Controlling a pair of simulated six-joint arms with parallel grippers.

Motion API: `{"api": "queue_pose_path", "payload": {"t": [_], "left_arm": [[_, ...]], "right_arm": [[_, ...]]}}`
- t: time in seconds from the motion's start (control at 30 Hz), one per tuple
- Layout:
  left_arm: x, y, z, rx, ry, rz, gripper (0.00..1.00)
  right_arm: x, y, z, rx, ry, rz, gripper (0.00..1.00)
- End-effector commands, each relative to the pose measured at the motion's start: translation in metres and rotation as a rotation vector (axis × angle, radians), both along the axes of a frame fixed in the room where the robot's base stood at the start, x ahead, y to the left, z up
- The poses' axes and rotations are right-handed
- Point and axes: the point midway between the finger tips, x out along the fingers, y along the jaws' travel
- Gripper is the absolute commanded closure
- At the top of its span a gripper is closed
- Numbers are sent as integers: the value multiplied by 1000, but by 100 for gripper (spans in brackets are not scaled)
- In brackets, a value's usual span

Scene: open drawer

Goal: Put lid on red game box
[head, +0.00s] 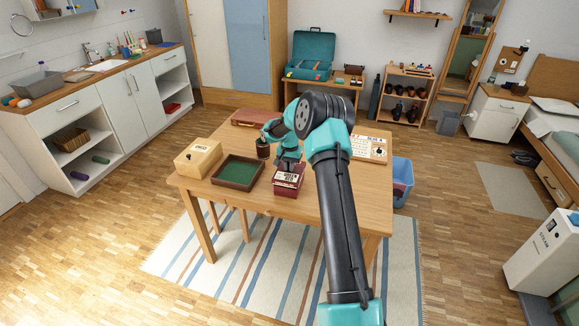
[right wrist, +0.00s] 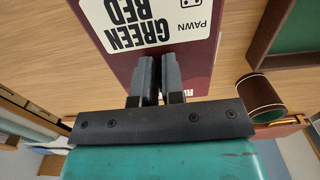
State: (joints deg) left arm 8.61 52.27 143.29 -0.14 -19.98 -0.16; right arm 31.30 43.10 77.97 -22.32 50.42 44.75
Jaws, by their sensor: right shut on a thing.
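The dark red game box (head: 287,190) stands near the front edge of the wooden table. A dark red lid (right wrist: 200,65) with a white label reading "GREEN RED" and "PAWN" fills the top of the right wrist view; it also shows over the box in the head view (head: 289,177). My right gripper (head: 287,161) is above it, fingers pointing down. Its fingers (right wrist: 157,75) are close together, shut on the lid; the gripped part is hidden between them. I cannot tell whether the lid rests on the box or hangs just above it. My left gripper is not in view.
Left of the box are a green-lined tray (head: 259,166) and a yellow box (head: 198,158) with a dark knob. Behind are a dark cup (head: 263,150) and a brown case (head: 256,117). A printed card (head: 370,149) lies on the right.

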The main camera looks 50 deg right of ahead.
Motion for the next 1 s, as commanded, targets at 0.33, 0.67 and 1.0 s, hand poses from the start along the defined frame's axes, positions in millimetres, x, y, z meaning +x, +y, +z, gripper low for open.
{"api": "queue_pose_path", "payload": {"t": [0.33, 0.67, 1.0], "left_arm": [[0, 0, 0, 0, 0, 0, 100], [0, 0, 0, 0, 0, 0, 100], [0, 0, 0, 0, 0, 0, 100]], "right_arm": [[0, 0, -4, 0, 0, 0, 100], [0, 0, -11, 0, 0, 0, 100], [0, 0, -17, 0, 0, 0, 100]]}}
